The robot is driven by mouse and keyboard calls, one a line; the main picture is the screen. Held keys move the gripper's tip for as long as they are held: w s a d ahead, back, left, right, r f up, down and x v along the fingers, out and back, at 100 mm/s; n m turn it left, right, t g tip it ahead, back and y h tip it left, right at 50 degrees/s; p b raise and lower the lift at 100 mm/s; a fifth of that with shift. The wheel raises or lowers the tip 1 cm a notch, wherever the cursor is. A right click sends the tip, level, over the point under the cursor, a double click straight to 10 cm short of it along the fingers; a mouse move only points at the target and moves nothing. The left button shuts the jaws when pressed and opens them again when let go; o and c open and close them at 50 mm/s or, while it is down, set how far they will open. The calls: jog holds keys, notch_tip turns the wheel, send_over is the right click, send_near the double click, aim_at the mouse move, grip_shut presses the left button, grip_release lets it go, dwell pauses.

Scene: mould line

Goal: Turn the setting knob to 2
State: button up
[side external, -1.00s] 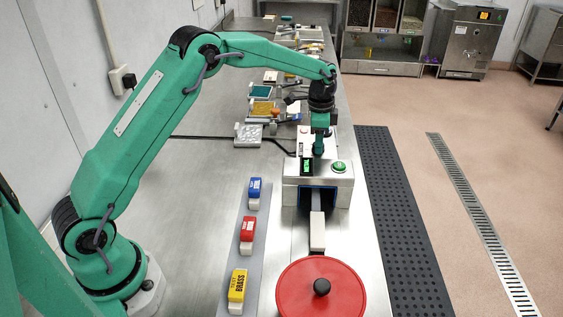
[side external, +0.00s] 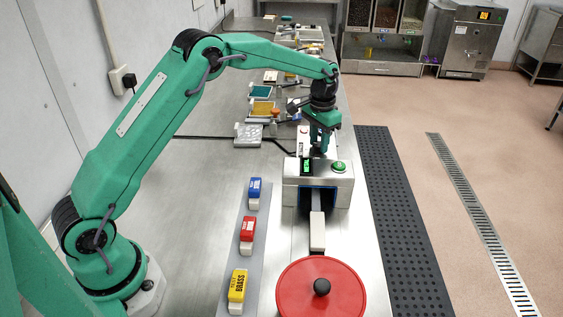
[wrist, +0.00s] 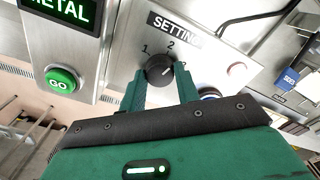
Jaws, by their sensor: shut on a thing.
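The setting knob (wrist: 159,70) is a dark round knob on the light metal front of the machine, under a black SETTING label (wrist: 172,27). The digits 1 and 2 show above it, the 2 nearly straight over the knob. A pale mark on the knob's face points up and to the right; I cannot tell exactly which digit it meets. My gripper (wrist: 160,82) has one green finger on each side of the knob and is shut on it. In the side view my gripper (side external: 318,151) reaches down behind the machine's display, and the knob is hidden there.
The machine (side external: 341,178) carries a green display reading METAL (wrist: 65,10) and a green GO button (wrist: 61,82). A red lid (side external: 300,291) lies in front. Blue, red (side external: 247,230) and yellow blocks stand to its left. Bare steel counter (side external: 190,215) lies left of them.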

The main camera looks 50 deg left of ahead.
jog(key=shift+d+n, duration=0.25)
jog(key=shift+n, duration=1.45)
jog(key=shift+f, duration=0.1)
jog(key=o, duration=1)
jog(key=shift+c, duration=0.2)
jog(key=shift+a, duration=0.15)
jog(key=shift+r, duration=0.65)
notch_tip(320, 180, up, 6)
jog(key=shift+f, duration=0.1)
jog(key=shift+r, duration=0.4)
